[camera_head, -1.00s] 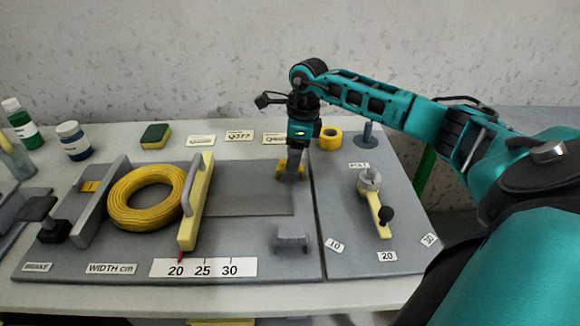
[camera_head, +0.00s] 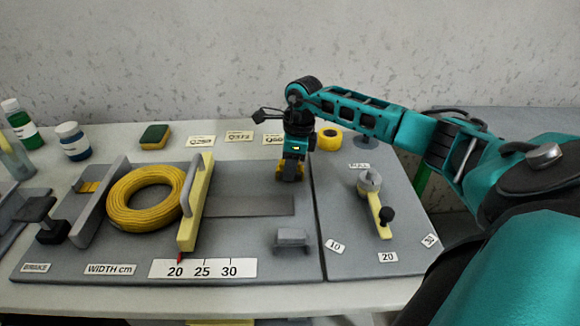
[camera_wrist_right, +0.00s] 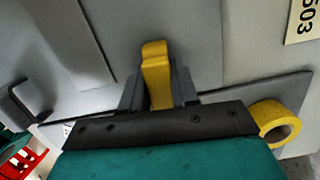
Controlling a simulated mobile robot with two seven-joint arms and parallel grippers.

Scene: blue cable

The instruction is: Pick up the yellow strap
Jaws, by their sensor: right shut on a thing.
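The yellow strap (camera_head: 279,173) is a short yellow piece at the right end of the grey board, partly hidden by my right gripper. My right gripper (camera_head: 290,176) points down onto it and is shut on it. In the right wrist view the strap (camera_wrist_right: 156,68) stands between the two grey fingers, its end sticking out past them. I cannot tell whether the strap is clear of the board. My left gripper is not in view.
A yellow cable coil (camera_head: 146,197) lies on the board (camera_head: 130,249) between a grey wall and a pale yellow slider (camera_head: 196,208). A yellow tape roll (camera_head: 329,139) is behind the right gripper. A crank (camera_head: 379,210) stands on the right plate. A small grey block (camera_head: 291,239) sits in front.

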